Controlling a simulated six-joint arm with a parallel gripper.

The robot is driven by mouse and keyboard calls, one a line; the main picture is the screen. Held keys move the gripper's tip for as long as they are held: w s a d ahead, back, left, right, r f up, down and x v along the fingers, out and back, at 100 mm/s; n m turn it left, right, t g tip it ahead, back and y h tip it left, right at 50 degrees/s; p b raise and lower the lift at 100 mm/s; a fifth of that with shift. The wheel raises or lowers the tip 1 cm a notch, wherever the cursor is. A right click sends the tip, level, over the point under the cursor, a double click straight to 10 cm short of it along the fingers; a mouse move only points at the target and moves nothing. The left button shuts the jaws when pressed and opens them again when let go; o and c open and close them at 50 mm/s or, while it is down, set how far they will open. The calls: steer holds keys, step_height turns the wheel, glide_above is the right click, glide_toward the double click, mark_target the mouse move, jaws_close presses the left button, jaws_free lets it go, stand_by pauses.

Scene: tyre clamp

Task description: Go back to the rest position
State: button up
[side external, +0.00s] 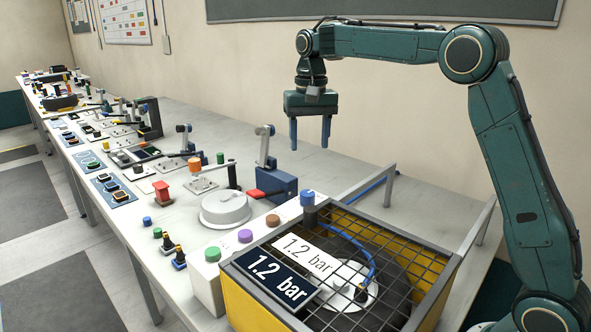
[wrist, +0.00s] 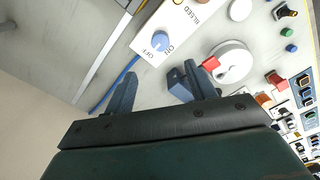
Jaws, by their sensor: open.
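My gripper (side external: 310,143) is open and empty, its two blue fingers pointing down, well above the bench at the cage's far side. In the wrist view my gripper (wrist: 160,85) shows its fingers apart with nothing between them. Below is a blue clamp block (side external: 280,187) with a red tip and an upright grey lever; it is partly hidden by a finger in the wrist view. A black tyre (side external: 400,262) lies under the mesh of a yellow cage (side external: 247,305). Two signs on the cage read 1.2 bar.
A round grey lidded part (side external: 225,207) and coloured buttons stand nearby. Several switches and levers line the bench leftward. The bench strip along the wall is clear.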

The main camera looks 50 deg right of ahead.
steer(key=s+a+r+n+t, duration=0.1)
steer(key=s+a+r+n, duration=0.1)
steer(key=s, duration=0.7)
steer(key=s+a+r+n+t, duration=0.2)
steer(key=s+r, duration=0.1)
steer(key=s, duration=0.5)
steer(key=s+f+n+t, duration=0.1)
steer(key=s+f, duration=0.2)
steer(key=s, duration=0.5)
steer(key=s+a+f+n+t, duration=0.1)
steer(key=s+f, duration=0.3)
steer(key=s, duration=0.3)
steer(key=shift+s+a+f+n, duration=0.25)
steer(key=shift+s+n, duration=0.15)
